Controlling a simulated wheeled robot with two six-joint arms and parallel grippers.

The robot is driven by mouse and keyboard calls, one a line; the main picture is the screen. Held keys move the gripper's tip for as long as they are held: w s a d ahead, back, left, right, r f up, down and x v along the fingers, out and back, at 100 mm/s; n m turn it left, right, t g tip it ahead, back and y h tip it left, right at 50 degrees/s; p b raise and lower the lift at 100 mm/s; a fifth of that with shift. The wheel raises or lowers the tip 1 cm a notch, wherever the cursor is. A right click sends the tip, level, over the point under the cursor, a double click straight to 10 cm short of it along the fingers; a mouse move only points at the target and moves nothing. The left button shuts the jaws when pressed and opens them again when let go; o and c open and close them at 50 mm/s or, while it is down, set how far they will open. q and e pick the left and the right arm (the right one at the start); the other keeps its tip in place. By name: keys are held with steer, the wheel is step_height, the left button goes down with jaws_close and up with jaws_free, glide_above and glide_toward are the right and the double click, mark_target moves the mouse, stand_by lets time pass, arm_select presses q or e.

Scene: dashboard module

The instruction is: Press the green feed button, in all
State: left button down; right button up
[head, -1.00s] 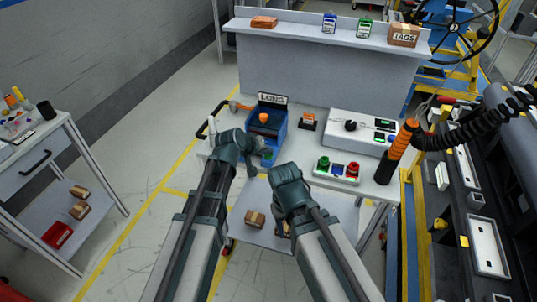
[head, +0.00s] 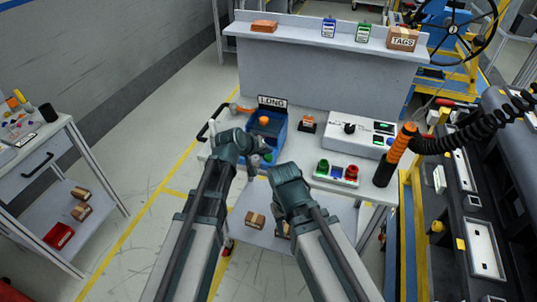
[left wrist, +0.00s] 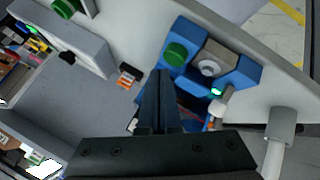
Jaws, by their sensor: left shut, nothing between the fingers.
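A blue tabletop unit (head: 276,130) with a LONG sign stands on the grey bench; my left arm hides part of its front. In the left wrist view its blue front (left wrist: 242,74) carries a round green button (left wrist: 175,53), a pale round button (left wrist: 208,68) and a small lit green lamp (left wrist: 217,91). My left gripper (left wrist: 160,72) is shut and empty, its tips next to the green button in the picture; I cannot tell whether they touch it. It also shows in the head view (head: 257,157).
An orange-and-black handle (head: 397,155) stands at the bench's right edge.

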mark_target(267, 159)
arm_select(q)
steer(key=shift+r, duration=0.1)
step_height(267, 159, up, 5)
steer(key=p, duration=0.5)
stand_by(0.4)
stand_by(0.4)
steer(key=s+a+f+m+g+y, duration=0.2)
steer(key=s, duration=0.6)
steer(key=s+a+f+m+g+y, duration=0.1)
steer(key=s+f+g+y, duration=0.1)
steer(key=s, duration=0.7)
steer(key=s+a+f+m+g+y, duration=0.2)
steer(key=s+g, duration=0.1)
steer(key=s, duration=0.5)
steer(key=shift+s+a+f+m+g+y, duration=0.3)
steer(key=shift+s+f+g+y, duration=0.1)
